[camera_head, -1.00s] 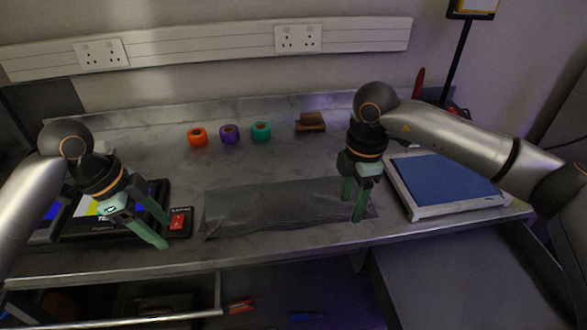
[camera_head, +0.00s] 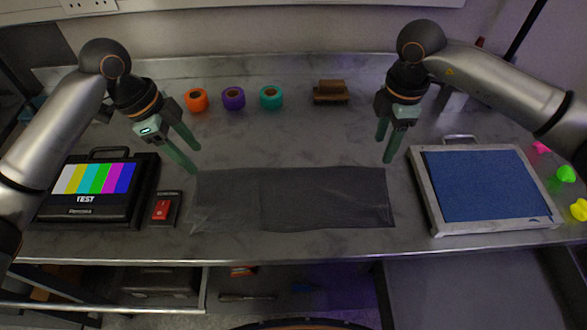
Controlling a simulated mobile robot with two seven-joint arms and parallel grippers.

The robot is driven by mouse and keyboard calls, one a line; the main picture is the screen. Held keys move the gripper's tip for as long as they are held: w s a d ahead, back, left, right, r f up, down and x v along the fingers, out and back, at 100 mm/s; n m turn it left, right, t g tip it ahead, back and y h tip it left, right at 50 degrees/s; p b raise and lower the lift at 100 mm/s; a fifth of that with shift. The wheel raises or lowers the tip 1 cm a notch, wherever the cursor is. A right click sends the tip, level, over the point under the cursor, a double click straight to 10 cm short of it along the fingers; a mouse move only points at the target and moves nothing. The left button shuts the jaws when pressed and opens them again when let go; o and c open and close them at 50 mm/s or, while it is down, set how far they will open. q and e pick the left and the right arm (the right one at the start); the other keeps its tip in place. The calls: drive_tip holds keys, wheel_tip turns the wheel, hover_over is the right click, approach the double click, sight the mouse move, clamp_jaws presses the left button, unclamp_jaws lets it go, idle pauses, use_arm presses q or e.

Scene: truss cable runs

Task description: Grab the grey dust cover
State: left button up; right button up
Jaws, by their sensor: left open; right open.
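The grey dust cover (camera_head: 290,200) is a dark, wrinkled, flat sheet. It lies near the front of the metal bench, in the middle of the head view. My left gripper (camera_head: 193,158) is open and empty, above the bench just beyond the cover's back left corner. My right gripper (camera_head: 387,148) is open, empty and pointing down, just beyond the cover's back right corner. Neither gripper appears to touch the cover.
A test monitor (camera_head: 90,185) and a red switch box (camera_head: 164,208) stand left of the cover. A blue-topped tray (camera_head: 430,205) lies to the right. Orange (camera_head: 196,99), purple (camera_head: 233,98) and teal (camera_head: 271,97) tape rolls and a brown brush (camera_head: 331,93) stand behind.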

sight(207, 183)
use_arm(q)
drive_tip(key=shift+f, duration=3)
use_arm(e)
drive_tip(key=shift+f, duration=3)
use_arm(q)
drive_tip(key=shift+f+b, duration=0.55)
drive_tip(key=shift+b, duration=0.05)
use_arm(e)
drive_tip(key=shift+f, duration=0.6)
drive_tip(key=shift+r, duration=0.1)
use_arm(q)
drive_tip(key=shift+f, duration=0.25)
drive_tip(key=shift+c, duration=0.8)
use_arm(e)
drive_tip(key=shift+c, duration=0.8)
